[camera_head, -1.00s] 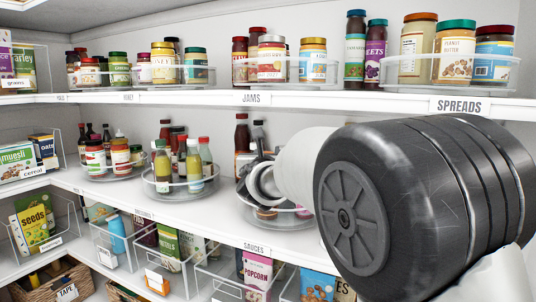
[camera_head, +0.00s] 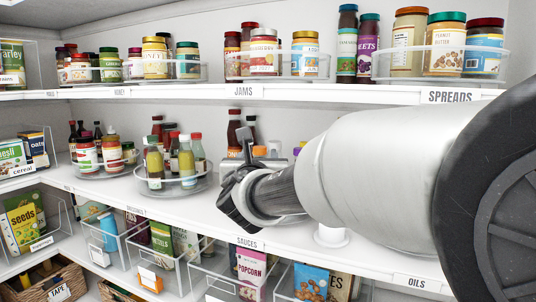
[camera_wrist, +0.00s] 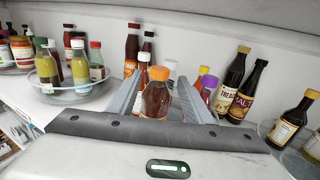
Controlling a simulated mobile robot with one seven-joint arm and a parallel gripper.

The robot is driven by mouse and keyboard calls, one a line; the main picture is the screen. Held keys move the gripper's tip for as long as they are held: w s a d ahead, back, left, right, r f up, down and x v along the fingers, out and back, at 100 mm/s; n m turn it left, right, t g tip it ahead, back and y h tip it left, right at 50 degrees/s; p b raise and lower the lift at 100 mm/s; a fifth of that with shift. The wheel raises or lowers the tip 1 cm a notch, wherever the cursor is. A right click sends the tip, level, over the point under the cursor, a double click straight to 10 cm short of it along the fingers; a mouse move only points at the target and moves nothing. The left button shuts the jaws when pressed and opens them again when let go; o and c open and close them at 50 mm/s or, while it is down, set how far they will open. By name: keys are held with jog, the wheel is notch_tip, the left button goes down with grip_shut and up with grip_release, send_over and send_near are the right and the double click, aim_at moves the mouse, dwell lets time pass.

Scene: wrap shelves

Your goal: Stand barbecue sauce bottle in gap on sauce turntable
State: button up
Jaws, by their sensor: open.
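My gripper (camera_head: 230,192) is open at the middle shelf, above the SAUCES label, in front of the sauce turntable (camera_head: 290,219), which my arm mostly hides. In the wrist view my gripper (camera_wrist: 161,76) has its two grey fingers spread. A brown sauce bottle with an orange cap (camera_wrist: 156,100) stands upright between and beyond them. I cannot read its label, so I cannot tell if it is the barbecue sauce. Tall red-brown bottles (camera_wrist: 132,52) stand behind to the left. Yellow-capped and purple-capped bottles (camera_wrist: 209,84) stand to the right. The gap is not clearly visible.
A clear turntable of dressing bottles (camera_head: 180,188) stands to the left on the same shelf. Dark bottles (camera_wrist: 241,100) stand to the right in the wrist view. The upper shelf (camera_head: 300,93) overhangs; bins with packets (camera_head: 250,270) sit below.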

jog(key=s+d+f+m+g+h, duration=0.2)
jog(key=s+d+m, duration=0.2)
jog(key=d+m, duration=0.3)
jog(key=s+d+f+m+g+h, duration=0.25)
jog(key=s+d+m, duration=0.25)
jog(key=d, duration=0.4)
jog(key=s+d+f+m+g+h, duration=0.2)
jog(key=s+d+m+h, duration=0.15)
jog(key=d+m, duration=0.4)
jog(key=s+d+f+m+g+y, duration=0.2)
jog(key=s+d+f+m+g, duration=0.2)
jog(key=s+f+m, duration=0.5)
jog(key=s+a+f+m+g+y, duration=0.1)
jog(key=s+a+m+y, duration=0.1)
jog(key=s, duration=0.4)
jog(key=s+a+f+m+g+y, duration=0.1)
jog(key=s+a+f+m+y, duration=0.1)
jog(key=s+m, duration=0.4)
jog(key=shift+a+f+y, duration=0.25)
jog(key=shift+a+y, duration=0.25)
jog(key=shift+a, duration=0.65)
